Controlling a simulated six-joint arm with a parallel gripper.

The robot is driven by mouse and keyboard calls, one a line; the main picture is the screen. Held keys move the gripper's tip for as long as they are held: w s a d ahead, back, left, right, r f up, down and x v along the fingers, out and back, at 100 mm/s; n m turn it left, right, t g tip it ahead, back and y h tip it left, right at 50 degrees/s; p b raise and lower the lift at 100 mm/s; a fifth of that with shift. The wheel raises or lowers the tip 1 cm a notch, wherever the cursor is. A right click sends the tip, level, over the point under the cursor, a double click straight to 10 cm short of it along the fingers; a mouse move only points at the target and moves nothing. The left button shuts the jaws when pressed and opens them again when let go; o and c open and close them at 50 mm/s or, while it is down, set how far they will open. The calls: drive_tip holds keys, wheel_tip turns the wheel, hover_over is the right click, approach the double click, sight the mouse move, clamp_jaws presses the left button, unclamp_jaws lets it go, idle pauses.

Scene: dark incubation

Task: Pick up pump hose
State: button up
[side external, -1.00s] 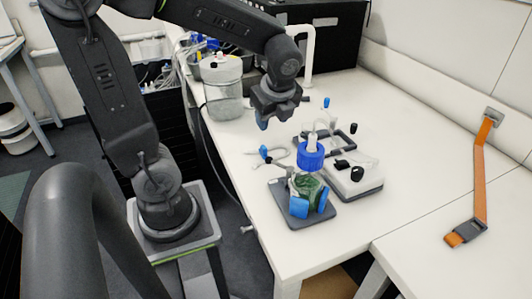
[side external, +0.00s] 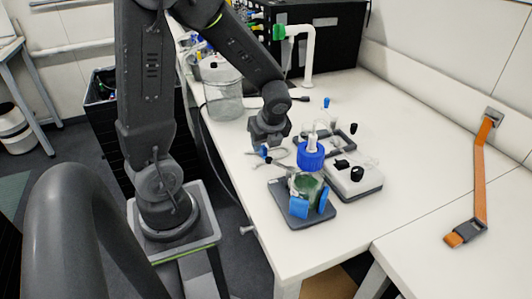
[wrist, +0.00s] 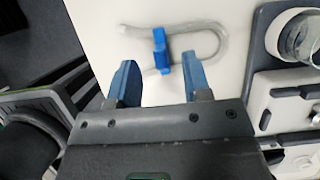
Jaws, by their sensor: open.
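The pump hose (wrist: 212,31) is a pale, translucent U-shaped tube with a blue clip (wrist: 161,50) on it, lying on the white bench in the wrist view. In the side external view, the hose (side external: 281,153) lies near the bench's left edge, partly hidden by my gripper. My gripper (wrist: 158,80) is open and empty, its two blue fingers spread. The clip lies just ahead of the gap between the fingertips in the wrist view. In the side external view my gripper (side external: 265,149) is low over the hose; I cannot tell whether it touches.
A large clear jar (side external: 222,93) stands behind. An orange strap (side external: 480,175) lies on the right. The bench's front is clear.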

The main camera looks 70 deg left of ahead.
drive_tip(key=shift+x, duration=1.35)
drive_tip(key=shift+c, duration=0.3)
clamp_jaws()
